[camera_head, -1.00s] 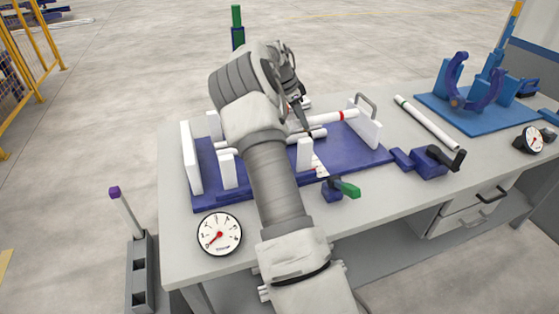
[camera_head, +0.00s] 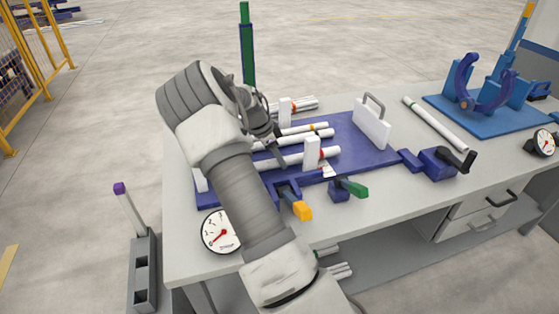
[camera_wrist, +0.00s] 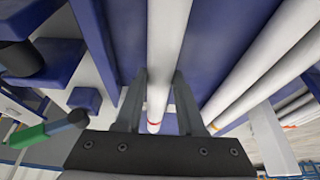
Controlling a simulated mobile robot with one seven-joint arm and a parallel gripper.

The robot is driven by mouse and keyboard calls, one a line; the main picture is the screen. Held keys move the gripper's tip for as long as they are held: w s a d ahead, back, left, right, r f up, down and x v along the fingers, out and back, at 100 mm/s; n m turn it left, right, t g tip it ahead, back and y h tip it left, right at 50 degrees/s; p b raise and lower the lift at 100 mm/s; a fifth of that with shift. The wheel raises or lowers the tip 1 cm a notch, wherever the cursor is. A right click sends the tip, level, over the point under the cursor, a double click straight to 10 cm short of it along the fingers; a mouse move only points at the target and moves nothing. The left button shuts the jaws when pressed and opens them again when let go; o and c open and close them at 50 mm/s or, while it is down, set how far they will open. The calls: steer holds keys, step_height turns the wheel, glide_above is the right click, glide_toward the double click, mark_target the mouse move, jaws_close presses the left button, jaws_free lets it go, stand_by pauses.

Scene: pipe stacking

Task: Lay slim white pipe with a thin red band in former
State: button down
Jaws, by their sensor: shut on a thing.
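The slim white pipe with a thin red band runs between my gripper's fingers in the wrist view (camera_wrist: 168,40); its band shows near the lower end. My gripper (camera_wrist: 158,85) is shut on it. In the head view my gripper (camera_head: 280,158) is over the front half of the blue former (camera_head: 368,150). The front white pipe there (camera_head: 295,159) appears to be the held one, passing behind a white post (camera_head: 312,152). Whether it rests on the former or hangs just above is unclear. My arm hides the former's left part.
Two white pipes with yellowish bands (camera_wrist: 262,60) lie parallel beside the held one. A handled white end plate (camera_head: 372,127) stands right. Green (camera_head: 354,188) and yellow (camera_head: 302,211) clamp handles edge the front. A loose pipe (camera_head: 436,124) lies on the bench farther right.

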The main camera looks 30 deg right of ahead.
steer(key=shift+f, duration=0.3)
steer(key=shift+f, duration=0.1)
steer(key=c, duration=0.5)
jaws_free()
